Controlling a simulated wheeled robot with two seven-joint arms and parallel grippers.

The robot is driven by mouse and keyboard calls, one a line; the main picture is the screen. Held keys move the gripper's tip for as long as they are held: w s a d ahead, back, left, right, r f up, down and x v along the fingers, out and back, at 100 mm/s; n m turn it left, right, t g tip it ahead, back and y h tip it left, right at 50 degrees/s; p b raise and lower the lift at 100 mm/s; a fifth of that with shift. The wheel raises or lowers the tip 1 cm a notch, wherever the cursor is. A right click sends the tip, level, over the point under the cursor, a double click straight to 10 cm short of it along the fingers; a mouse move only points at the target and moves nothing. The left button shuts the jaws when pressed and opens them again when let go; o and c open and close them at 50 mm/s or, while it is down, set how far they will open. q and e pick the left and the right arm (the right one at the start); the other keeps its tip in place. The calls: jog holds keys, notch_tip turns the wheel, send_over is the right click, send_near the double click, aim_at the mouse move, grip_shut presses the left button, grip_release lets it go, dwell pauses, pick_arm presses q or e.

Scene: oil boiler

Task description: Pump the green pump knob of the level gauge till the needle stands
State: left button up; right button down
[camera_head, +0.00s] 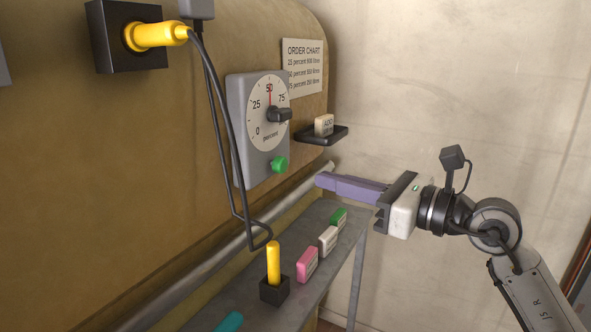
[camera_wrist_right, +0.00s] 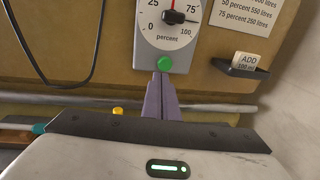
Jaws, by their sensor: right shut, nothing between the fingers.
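The level gauge (camera_head: 242,133) is a grey box on the tan boiler wall, with a white round dial marked in percent. Its red needle (camera_head: 269,99) points up at about 50, with a black part (camera_head: 280,115) at the dial's centre. The green pump knob (camera_head: 279,165) sits low on the gauge; it also shows in the right wrist view (camera_wrist_right: 165,63). My right gripper (camera_head: 322,181) has its purple fingers shut and empty, pointing at the gauge. The tips are right of the knob and slightly lower, apart from it in the head view. My left gripper is out of view.
A rail (camera_head: 237,242) runs below the gauge, above a grey shelf (camera_head: 318,215) with pink, white and green blocks and a yellow plug in a black socket. A tray (camera_head: 321,135) with an ADD block juts out at right. A cable hangs left of the gauge.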

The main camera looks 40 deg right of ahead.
aim_at(280, 168)
jog(key=w, duration=0.4)
jog(key=w+a, duration=0.1)
jog(key=w, duration=0.2)
jog(key=shift+p, duration=0.4)
jog(key=shift+w+a+f, duration=0.1)
jog(key=shift+w, duration=0.5)
